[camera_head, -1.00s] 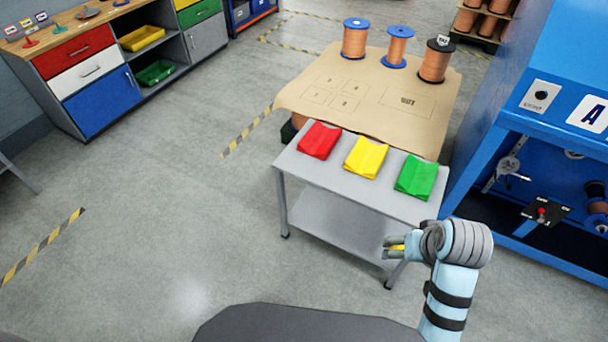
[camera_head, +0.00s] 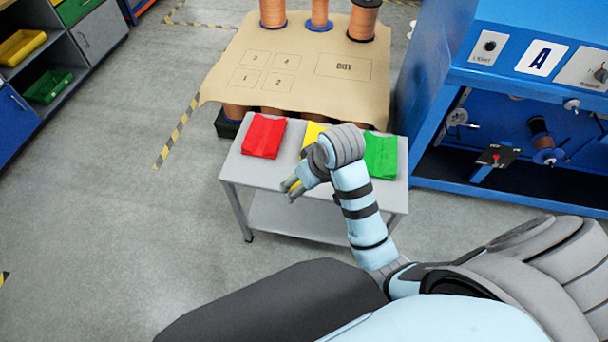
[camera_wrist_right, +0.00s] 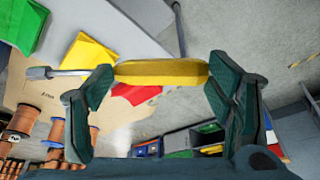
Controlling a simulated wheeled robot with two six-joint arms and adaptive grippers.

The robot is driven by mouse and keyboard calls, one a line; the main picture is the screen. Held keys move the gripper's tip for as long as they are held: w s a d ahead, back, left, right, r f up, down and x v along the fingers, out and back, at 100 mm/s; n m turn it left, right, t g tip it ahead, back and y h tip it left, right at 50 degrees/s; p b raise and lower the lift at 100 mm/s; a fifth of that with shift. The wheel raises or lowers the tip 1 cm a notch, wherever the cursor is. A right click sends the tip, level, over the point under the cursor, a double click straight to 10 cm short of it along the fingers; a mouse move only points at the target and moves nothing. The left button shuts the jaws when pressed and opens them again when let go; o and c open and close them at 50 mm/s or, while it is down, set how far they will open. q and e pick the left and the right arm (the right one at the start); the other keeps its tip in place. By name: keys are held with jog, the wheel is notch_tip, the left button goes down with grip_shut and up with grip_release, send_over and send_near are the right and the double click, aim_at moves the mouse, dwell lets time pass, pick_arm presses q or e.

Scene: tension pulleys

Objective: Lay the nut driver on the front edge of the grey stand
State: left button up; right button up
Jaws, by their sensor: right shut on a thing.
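The nut driver has a yellow handle (camera_wrist_right: 160,72) and a metal shaft (camera_wrist_right: 75,72) ending in a socket at the left of the right wrist view. My right gripper (camera_head: 292,187) is shut on the handle, with a dark green finger at each end. In the head view the gripper is over the front part of the grey stand (camera_head: 238,172), in front of the yellow cloth; a bit of the yellow handle shows at the fingers. I cannot tell its height above the top. My left gripper is not in view.
A red cloth (camera_head: 263,136), a yellow cloth (camera_head: 311,132) and a green cloth (camera_head: 381,156) lie on the stand. Behind it is a brown-covered pallet (camera_head: 300,50) with copper spools. A blue machine (camera_head: 425,120) stands at the right. Floor at the left is clear.

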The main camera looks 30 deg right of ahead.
jog(key=w+d+f+n+b, duration=0.3)
jog(key=w+d+f+b, duration=0.2)
jog(key=d+f+b, duration=0.15)
jog(key=y+b, duration=0.1)
jog(key=b, duration=0.9)
send_over(330, 197)
jog(key=s, duration=0.1)
jog(key=shift+n, duration=0.4)
jog(key=f, duration=1.4)
jog(key=shift+d+f, duration=0.15)
jog(key=shift+d, duration=0.2)
jog(key=shift+s+f+b, duration=0.2)
jog(key=shift+f+b, duration=0.15)
notch_tip(330, 197, down, 4)
jog(key=shift+f+b, duration=0.1)
jog(key=shift+b, duration=0.7)
jog(key=shift+r, duration=0.2)
jog(key=shift+c, duration=0.5)
jog(key=o, duration=1.3)
jog(key=shift+f, duration=0.1)
jog(key=shift+c, duration=0.2)
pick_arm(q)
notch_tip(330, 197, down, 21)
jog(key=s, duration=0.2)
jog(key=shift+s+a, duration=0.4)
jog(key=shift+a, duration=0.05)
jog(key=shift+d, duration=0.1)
